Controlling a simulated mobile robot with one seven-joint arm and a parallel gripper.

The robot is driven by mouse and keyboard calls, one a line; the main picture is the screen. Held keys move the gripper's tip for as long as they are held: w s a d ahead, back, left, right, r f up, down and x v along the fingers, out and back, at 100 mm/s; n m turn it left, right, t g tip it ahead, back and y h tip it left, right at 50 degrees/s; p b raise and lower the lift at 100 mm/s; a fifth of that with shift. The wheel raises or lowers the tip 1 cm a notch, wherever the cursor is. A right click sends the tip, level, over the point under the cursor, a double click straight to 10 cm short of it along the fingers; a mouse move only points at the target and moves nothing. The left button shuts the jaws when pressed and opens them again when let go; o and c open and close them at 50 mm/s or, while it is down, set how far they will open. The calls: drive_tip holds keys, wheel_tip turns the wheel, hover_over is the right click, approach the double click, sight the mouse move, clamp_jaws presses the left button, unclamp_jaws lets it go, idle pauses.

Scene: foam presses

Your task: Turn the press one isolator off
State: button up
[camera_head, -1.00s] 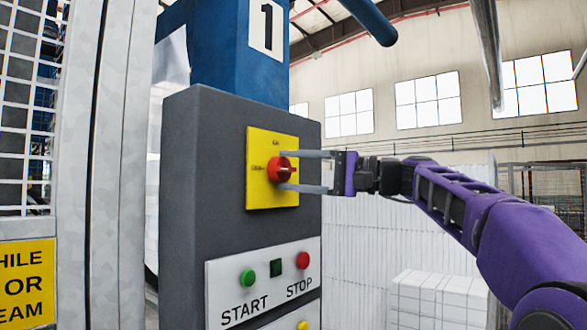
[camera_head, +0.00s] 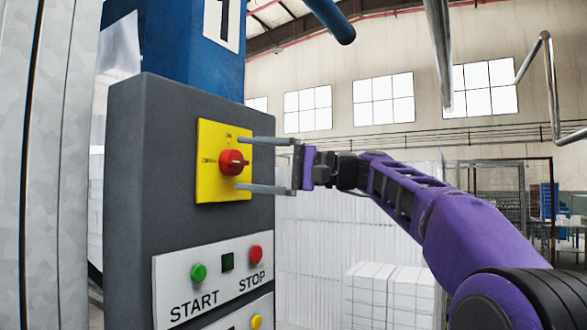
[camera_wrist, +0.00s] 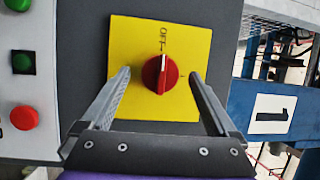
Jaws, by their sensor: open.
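The isolator is a red rotary knob (camera_head: 233,162) on a yellow plate (camera_head: 209,190), on the grey cabinet under the blue column marked 1. In the wrist view the knob (camera_wrist: 160,74) has a white mark at the end toward the "OFF" label, and its bar lies along that direction. The "I" label is to its right there. My gripper (camera_head: 238,164) is open, its fingers pointing at the plate, one above and one below the knob. In the wrist view my gripper's fingers (camera_wrist: 160,76) straddle the knob with a gap on each side.
Below the plate on the cabinet (camera_head: 125,200) are a green START button (camera_head: 198,272), a red STOP button (camera_head: 255,254) and a yellow button (camera_head: 256,321). A pale metal panel (camera_head: 45,170) stands at the left. White blocks (camera_head: 390,293) are stacked behind my arm.

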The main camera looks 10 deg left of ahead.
drive_tip(key=d+f, duration=0.1)
drive_tip(key=d, duration=1.5)
drive_tip(key=shift+d+b, duration=0.15)
drive_tip(key=shift+b, duration=0.15)
drive_tip(key=shift+f, duration=0.1)
